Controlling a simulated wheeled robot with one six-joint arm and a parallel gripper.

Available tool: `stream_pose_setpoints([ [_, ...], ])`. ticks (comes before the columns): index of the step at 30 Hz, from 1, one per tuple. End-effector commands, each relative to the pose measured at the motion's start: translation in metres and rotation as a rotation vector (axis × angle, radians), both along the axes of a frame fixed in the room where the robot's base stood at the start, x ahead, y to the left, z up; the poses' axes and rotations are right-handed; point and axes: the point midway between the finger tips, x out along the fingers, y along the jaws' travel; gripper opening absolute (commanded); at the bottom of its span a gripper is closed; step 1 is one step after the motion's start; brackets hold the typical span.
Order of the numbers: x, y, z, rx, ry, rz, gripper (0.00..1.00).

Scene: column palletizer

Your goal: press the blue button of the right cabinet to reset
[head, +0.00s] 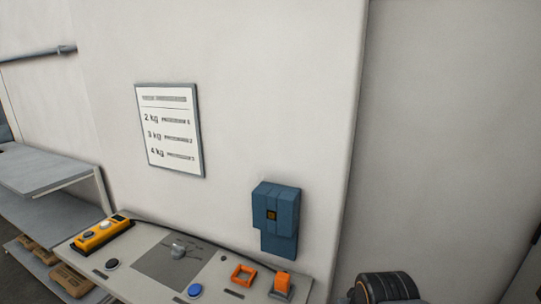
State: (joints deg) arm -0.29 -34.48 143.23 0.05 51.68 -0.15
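A round blue button (194,291) sits on the light grey sloped panel (146,237) at the bottom of the head view. A dark round button (111,264) is on the same panel, to its left. A grey knob or lever (178,250) stands on a darker square plate between them. I cannot tell from this view whether this panel belongs to the right cabinet. My gripper is not in view. A dark rounded part at the bottom right looks like a link of my arm, apart from the blue button.
An orange square frame (243,275) and an orange switch (282,283) stand right of the blue button. A yellow control box (103,232) lies at the panel's left. A blue box (276,218) and a weight sign (170,130) hang on the wall. Shelves (45,172) are left.

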Motion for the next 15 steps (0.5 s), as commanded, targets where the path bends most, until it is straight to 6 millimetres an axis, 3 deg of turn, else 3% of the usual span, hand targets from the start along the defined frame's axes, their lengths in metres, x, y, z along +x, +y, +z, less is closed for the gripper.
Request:
stream_pose_setpoints([
  [6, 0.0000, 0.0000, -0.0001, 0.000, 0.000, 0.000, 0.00],
  [15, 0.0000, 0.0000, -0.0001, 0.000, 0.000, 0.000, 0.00],
])
